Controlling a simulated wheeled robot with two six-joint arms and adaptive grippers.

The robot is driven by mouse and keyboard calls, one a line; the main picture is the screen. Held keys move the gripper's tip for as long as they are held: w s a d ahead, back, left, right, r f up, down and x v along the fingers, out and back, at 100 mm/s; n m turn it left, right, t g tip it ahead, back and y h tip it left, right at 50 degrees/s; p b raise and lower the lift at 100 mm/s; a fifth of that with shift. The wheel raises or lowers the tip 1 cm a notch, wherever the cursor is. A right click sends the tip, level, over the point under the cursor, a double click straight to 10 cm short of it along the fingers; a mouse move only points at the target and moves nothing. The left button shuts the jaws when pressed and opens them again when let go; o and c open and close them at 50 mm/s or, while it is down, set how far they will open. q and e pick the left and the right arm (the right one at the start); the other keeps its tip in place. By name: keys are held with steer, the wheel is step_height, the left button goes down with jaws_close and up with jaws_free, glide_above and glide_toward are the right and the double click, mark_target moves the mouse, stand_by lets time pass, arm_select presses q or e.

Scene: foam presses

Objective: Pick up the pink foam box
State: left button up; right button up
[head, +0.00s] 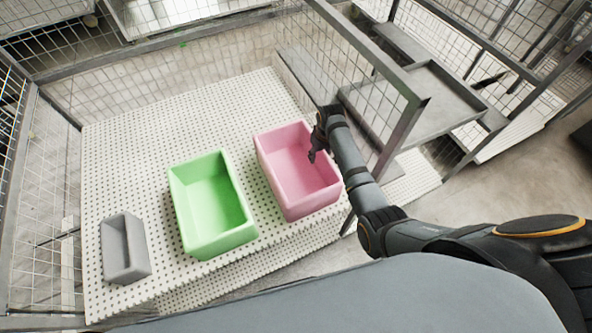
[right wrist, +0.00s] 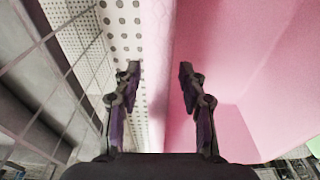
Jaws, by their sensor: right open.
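The pink foam box (head: 294,190) is an open-topped tray on the white perforated table, right of the green box in the head view. My right gripper (head: 314,152) is at the box's right wall in the head view. In the right wrist view my right gripper (right wrist: 158,75) is open, with the pink wall's edge showing between its fingers. The pink box (right wrist: 225,60) fills the right side of that view. I cannot tell how far the fingertips are from the wall. My left gripper is not in view.
A green foam box (head: 212,205) and a smaller grey box (head: 124,248) stand to the left on the perforated table (head: 150,150). A metal mesh frame (head: 400,135) rises close to the right of my right arm. The table behind the boxes is clear.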

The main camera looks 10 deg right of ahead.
steer(key=f, duration=0.3)
steer(key=shift+w+f, duration=0.25)
jaws_close()
steer(key=shift+r, duration=0.1)
step_height(320, 180, up, 10)
steer(key=shift+b, duration=0.3)
